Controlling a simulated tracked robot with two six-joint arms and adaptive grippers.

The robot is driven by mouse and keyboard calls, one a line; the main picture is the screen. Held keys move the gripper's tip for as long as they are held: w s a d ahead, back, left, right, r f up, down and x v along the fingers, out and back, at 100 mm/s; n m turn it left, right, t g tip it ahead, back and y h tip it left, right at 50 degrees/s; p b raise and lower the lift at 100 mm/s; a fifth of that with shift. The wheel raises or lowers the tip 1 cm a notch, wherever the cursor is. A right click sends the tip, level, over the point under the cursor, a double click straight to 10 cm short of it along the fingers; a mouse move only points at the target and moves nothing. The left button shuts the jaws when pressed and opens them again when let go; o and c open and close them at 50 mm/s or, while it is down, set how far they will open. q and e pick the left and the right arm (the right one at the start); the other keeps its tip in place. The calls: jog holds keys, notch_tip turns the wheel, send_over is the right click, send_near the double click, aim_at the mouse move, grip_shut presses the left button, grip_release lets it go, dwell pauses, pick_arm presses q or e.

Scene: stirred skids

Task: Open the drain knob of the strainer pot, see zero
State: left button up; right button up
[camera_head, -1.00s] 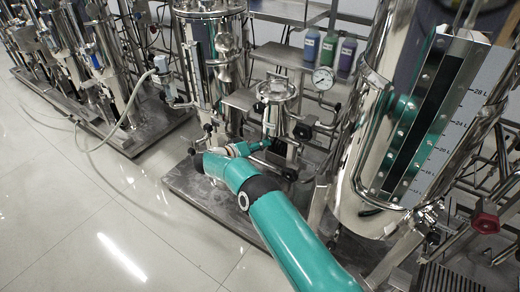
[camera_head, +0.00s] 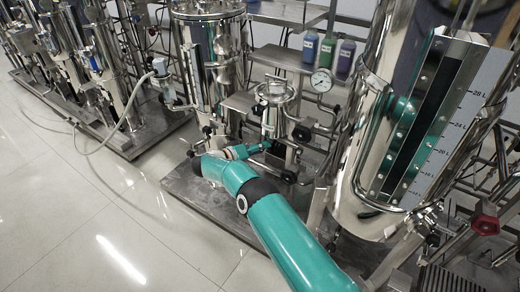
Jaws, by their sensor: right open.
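The strainer pot (camera_head: 274,97) is a small upright steel vessel at the centre of the head view, with a clamped lid. Dark knobs and valves sit on the piping around its lower part, one of them a black knob (camera_head: 301,133) at its right. I cannot tell which is the drain knob. My right arm reaches up from the bottom, and its wrist bends right toward the pot's base. My right gripper (camera_head: 282,160) is open, small and dark among the pipes below the pot; its fingertips are hard to make out. I cannot tell whether it touches anything. My left gripper is not in view.
A pressure gauge (camera_head: 321,80) stands right of the pot. A large tank with a litre scale (camera_head: 440,125) rises close on the right, with a red knob (camera_head: 486,225). Another tank (camera_head: 215,55) stands behind left. Coloured bottles (camera_head: 328,53) stand behind.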

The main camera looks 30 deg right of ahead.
jog(key=v, duration=1.1)
jog(key=shift+a, duration=0.25)
